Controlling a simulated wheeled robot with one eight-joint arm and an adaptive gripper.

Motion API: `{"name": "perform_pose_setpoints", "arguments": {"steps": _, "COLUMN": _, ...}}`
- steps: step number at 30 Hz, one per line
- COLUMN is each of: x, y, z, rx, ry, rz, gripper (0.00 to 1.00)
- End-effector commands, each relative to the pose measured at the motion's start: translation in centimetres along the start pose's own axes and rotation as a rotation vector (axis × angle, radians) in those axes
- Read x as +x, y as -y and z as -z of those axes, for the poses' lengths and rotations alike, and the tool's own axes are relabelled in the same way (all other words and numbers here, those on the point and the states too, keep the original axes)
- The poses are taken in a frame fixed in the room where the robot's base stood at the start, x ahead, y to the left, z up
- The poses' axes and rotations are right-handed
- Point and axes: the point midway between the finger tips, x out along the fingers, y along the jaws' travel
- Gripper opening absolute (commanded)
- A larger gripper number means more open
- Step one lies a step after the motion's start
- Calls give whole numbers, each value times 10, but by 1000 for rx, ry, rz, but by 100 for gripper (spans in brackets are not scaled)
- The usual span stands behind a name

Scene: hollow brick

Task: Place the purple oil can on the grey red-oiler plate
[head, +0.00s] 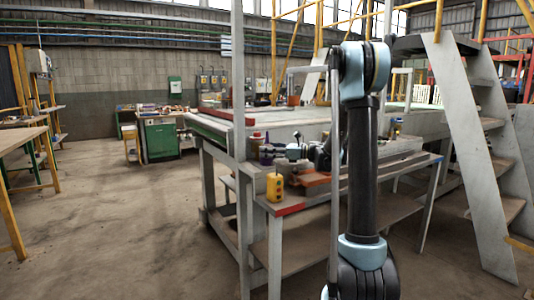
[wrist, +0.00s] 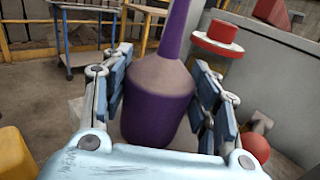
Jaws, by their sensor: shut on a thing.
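The purple oil can (wrist: 158,100) has a wide body and a long narrow neck. In the wrist view it stands between the two blue-padded fingers of my gripper (wrist: 163,88), which is shut on its body. The can looks roughly upright; its base is partly hidden by my gripper. In the head view my gripper (head: 275,152) is small, at the left end of the workbench. I cannot clearly make out the grey red-oiler plate in either view.
A red round piece on a pale-and-red disc (wrist: 217,42) is beyond the right finger. A red ball (wrist: 256,147) is at lower right. Metal stairs (head: 470,130) rise at the right. Floor at left is open.

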Motion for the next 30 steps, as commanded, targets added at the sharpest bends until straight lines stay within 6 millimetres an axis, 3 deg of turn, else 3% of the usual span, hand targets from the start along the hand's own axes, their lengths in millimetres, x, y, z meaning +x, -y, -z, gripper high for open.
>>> {"name": "perform_pose_setpoints", "arguments": {"steps": 7, "x": 0, "y": 0, "z": 1, "rx": 0, "ry": 0, "rz": 0, "gripper": 23}}
{"name": "perform_pose_setpoints", "arguments": {"steps": 8, "x": 0, "y": 0, "z": 2, "rx": 0, "ry": 0, "rz": 0, "gripper": 57}}
{"name": "perform_pose_setpoints", "arguments": {"steps": 10, "x": 0, "y": 0, "z": 1, "rx": 0, "ry": 0, "rz": 0, "gripper": 73}}
{"name": "perform_pose_setpoints", "arguments": {"steps": 11, "x": 0, "y": 0, "z": 1, "rx": 0, "ry": 0, "rz": 0, "gripper": 75}}
{"name": "perform_pose_setpoints", "arguments": {"steps": 23, "x": 0, "y": 0, "z": -1, "rx": 0, "ry": 0, "rz": 0, "gripper": 75}}
{"name": "perform_pose_setpoints", "arguments": {"steps": 30, "x": -28, "y": 0, "z": 0, "rx": 0, "ry": 0, "rz": 2, "gripper": 75}}
